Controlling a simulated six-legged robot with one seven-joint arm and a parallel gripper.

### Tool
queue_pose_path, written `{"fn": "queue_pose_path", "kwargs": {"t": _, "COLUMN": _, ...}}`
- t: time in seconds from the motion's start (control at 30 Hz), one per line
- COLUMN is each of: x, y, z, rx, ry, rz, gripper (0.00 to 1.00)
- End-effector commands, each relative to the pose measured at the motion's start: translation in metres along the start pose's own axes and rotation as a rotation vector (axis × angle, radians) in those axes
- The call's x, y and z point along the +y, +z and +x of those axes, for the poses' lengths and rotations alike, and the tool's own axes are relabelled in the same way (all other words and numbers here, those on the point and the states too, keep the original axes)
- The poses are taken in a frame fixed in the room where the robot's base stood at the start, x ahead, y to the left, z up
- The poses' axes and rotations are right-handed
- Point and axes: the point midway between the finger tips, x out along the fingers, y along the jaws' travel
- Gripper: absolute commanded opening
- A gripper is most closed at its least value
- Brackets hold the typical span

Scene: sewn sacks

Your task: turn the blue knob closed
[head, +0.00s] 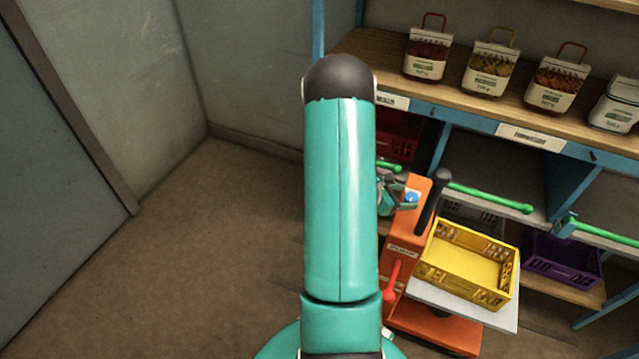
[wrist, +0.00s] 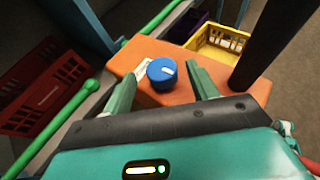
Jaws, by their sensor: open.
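The blue knob (wrist: 162,73) sits on top of an orange machine (wrist: 138,58) and has a white mark on its face. In the wrist view my gripper (wrist: 165,85) is open, with its two green fingers apart. The knob shows between the fingers, towards the left one; I cannot tell if either finger touches it. In the head view the knob (head: 411,197) is small, and my gripper (head: 400,198) is beside it, partly hidden behind my own teal arm.
A black post (head: 433,200) rises from the orange machine, close to the knob. A red lever (head: 391,282) is on its front. A yellow crate (head: 462,264) stands on a pale platform to the right. Green bars (head: 490,197) cross the shelf front. Open floor lies left.

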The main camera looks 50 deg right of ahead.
Motion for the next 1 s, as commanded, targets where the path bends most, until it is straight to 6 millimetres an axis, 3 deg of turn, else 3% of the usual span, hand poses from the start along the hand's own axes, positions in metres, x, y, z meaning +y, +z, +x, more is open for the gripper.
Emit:
{"fn": "queue_pose_path", "kwargs": {"t": 0.57, "x": 0.001, "y": 0.001, "z": -0.105, "rx": -0.001, "ry": 0.002, "rz": 0.002, "gripper": 0.58}}
{"fn": "queue_pose_path", "kwargs": {"t": 1.0, "x": 0.001, "y": 0.029, "z": -0.179, "rx": 0.11, "ry": -0.021, "rz": 0.256, "gripper": 0.58}}
